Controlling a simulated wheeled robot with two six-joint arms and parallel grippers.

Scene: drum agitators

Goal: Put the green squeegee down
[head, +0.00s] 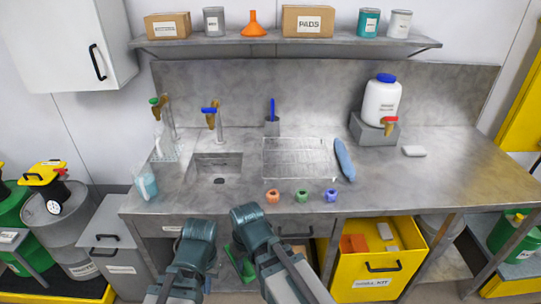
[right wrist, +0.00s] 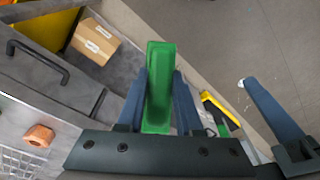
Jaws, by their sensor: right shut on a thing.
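The green squeegee (right wrist: 159,88) is between the two blue-grey fingers of my right gripper (right wrist: 160,95), which is shut on it. In the head view a green part of the squeegee (head: 240,262) shows between my two arms, in front of the counter's front edge; the rest is hidden. My left gripper (head: 196,262) is low in front of the counter, left of the right one, and its fingertips are hidden. In the right wrist view a blue-grey finger of the left gripper (right wrist: 272,108) shows at the right; its opening cannot be told.
The steel counter (head: 400,185) holds a sink (head: 217,168), a wire rack (head: 298,158), a blue cloth-like item (head: 344,160) and three coloured rings near the front edge. A yellow bin (head: 365,278) stands below at right. The counter's right part is mostly clear.

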